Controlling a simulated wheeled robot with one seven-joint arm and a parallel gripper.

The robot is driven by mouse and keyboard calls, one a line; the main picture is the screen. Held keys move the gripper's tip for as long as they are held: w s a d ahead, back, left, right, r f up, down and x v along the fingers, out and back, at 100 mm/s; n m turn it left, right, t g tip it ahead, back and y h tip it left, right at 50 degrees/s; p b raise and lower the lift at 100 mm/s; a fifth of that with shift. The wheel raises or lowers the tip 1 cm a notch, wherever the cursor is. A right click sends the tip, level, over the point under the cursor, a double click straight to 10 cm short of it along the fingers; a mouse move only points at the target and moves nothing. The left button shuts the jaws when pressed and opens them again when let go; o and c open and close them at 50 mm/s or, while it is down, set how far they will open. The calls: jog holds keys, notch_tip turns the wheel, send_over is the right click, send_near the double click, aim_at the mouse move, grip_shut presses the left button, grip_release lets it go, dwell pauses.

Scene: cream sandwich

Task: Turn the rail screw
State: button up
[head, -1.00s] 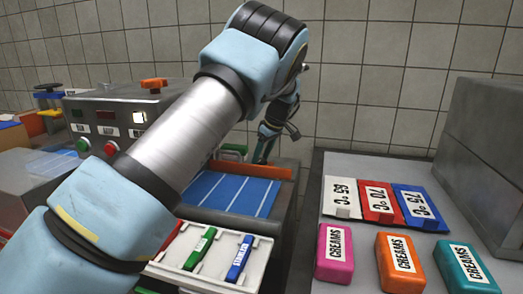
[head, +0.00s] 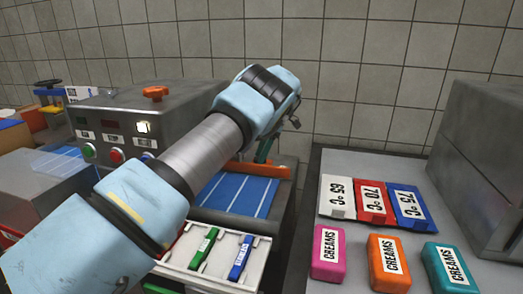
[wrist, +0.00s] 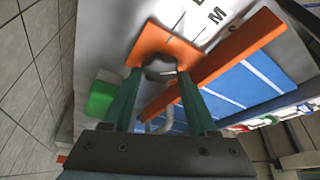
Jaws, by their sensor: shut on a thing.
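The rail screw (wrist: 160,69) is a dark grey knob on an orange bracket in the wrist view. The bracket (wrist: 160,43) joins the long orange rail (wrist: 232,58), which lies beside a blue bed (wrist: 248,85) with white lines. My gripper (wrist: 160,78) has its two teal fingers on either side of the screw and is shut on it. In the head view my gripper (head: 264,152) points down behind the orange rail (head: 262,170), at the far edge of the blue bed (head: 236,194). My arm and wrist hide the screw there.
A grey control box (head: 125,125) with buttons and an orange knob stands left of my wrist. A white tray (head: 215,258) holds a green and a blue marker-like piece. Temperature cards (head: 372,203) and CREAMS packs (head: 388,262) lie on the right counter (head: 300,215).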

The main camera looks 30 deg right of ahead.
jog(key=shift+n+g+p, duration=0.35)
jog(key=shift+n+g, duration=0.05)
jog(key=shift+n, duration=0.5)
jog(key=o, duration=1.4)
notch_tip(320, 180, up, 10)
